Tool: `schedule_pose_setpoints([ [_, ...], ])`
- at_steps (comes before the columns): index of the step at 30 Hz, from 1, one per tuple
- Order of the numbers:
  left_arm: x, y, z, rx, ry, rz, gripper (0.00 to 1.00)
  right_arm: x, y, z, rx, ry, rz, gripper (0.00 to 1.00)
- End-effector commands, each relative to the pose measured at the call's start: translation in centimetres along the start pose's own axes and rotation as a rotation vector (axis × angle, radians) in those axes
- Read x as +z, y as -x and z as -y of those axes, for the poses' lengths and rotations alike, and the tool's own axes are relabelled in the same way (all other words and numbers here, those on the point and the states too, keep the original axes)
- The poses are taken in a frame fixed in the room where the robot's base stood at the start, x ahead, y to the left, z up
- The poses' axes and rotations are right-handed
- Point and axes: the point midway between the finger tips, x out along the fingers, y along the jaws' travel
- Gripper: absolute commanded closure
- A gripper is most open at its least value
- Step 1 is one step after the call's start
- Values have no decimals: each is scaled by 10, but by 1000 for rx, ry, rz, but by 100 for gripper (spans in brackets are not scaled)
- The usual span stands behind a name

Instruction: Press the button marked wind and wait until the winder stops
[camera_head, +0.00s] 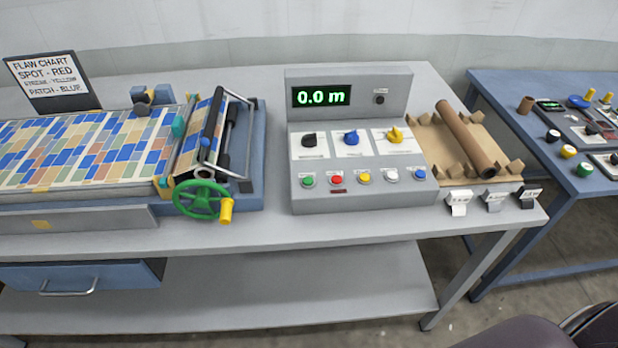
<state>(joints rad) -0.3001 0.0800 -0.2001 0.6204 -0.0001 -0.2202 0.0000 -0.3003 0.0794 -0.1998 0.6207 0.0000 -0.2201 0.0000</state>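A grey control console (362,188) stands on the bench in the middle of the head view. Its display (321,96) reads 0.0 m in green. Along its lower front is a row of buttons: green (308,181), red (337,181), yellow (364,177), white (391,175) and blue (420,173). Their labels are too small to read, so I cannot tell which is marked wind. Left of the console is a roller assembly (212,130) with patterned sheet on it; I cannot tell whether it turns. Neither of my grippers is in view.
A green handwheel (197,199) with a yellow handle juts out at the bench front. Three knobs, black (309,140), blue (351,137) and yellow (395,135), sit above the buttons. A cardboard tube (465,138) and small clips (459,202) lie right of the console.

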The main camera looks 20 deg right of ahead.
Motion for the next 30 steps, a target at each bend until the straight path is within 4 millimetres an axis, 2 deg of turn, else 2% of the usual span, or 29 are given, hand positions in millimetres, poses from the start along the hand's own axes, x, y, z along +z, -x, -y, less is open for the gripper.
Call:
schedule_pose_setpoints([
  [2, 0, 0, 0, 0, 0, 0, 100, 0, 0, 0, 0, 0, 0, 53],
  [15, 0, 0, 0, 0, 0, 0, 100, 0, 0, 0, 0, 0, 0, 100],
  [30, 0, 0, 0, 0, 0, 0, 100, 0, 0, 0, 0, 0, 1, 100],
])
